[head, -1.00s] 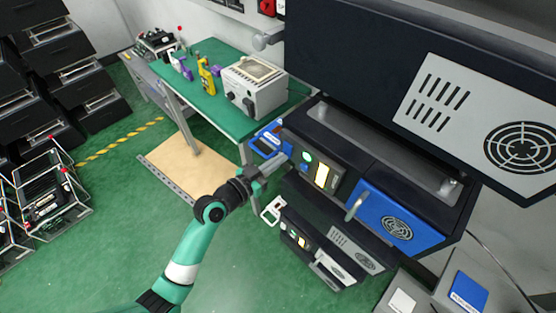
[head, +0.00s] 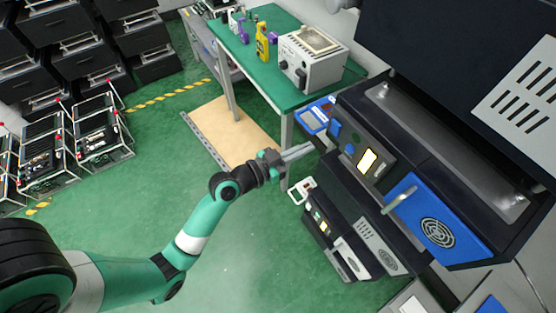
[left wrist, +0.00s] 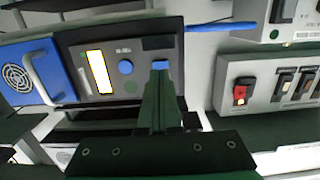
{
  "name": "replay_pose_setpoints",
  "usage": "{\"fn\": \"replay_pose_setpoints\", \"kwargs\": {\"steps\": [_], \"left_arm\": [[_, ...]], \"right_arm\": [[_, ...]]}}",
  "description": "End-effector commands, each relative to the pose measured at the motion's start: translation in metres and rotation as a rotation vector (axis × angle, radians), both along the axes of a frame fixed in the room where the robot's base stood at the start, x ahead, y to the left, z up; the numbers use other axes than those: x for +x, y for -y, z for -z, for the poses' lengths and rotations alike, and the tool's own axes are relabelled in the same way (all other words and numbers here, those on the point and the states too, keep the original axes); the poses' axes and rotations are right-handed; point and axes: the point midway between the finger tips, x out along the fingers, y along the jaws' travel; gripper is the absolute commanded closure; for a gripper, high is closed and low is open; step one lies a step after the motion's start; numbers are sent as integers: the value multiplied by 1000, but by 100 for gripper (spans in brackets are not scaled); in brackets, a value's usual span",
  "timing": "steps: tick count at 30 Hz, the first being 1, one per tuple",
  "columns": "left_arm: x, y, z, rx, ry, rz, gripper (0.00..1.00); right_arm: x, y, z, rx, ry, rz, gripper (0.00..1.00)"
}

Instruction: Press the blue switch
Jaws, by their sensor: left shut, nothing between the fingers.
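In the left wrist view the blue switch (left wrist: 160,65) shows just beyond my fingertips. My left gripper (head: 311,147) is shut and empty, pointing at the panel, with a gap between its tips and the panel in the head view. In the left wrist view its fingers (left wrist: 158,84) cover the area below the switch; contact is hard to judge there. My right gripper is out of view.
A blue door (head: 437,226) with a handle is on the machine's right. A smaller machine (head: 345,245) stands below. A green workbench (head: 262,84) with a grey device (head: 310,57) is behind. Floor to the left of the machine is open.

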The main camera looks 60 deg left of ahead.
Motion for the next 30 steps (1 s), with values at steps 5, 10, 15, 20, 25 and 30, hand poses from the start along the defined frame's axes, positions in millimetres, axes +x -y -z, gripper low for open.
{"fn": "replay_pose_setpoints", "kwargs": {"steps": [5, 10, 15, 20, 25, 30], "left_arm": [[-43, -1, 7, -1, -1, -5, 100], [-69, -1, 9, 1, 0, -4, 100], [-77, -1, 8, 2, 1, -1, 100], [-77, 0, 8, 2, 1, -1, 100], [-77, 0, 8, 1, 1, 0, 100], [-77, 0, 8, 1, 1, 0, 100]], "right_arm": [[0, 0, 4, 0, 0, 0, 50], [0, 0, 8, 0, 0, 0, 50], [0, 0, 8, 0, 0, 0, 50], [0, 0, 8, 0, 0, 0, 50], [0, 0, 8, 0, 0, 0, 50], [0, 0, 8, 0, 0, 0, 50]]}}
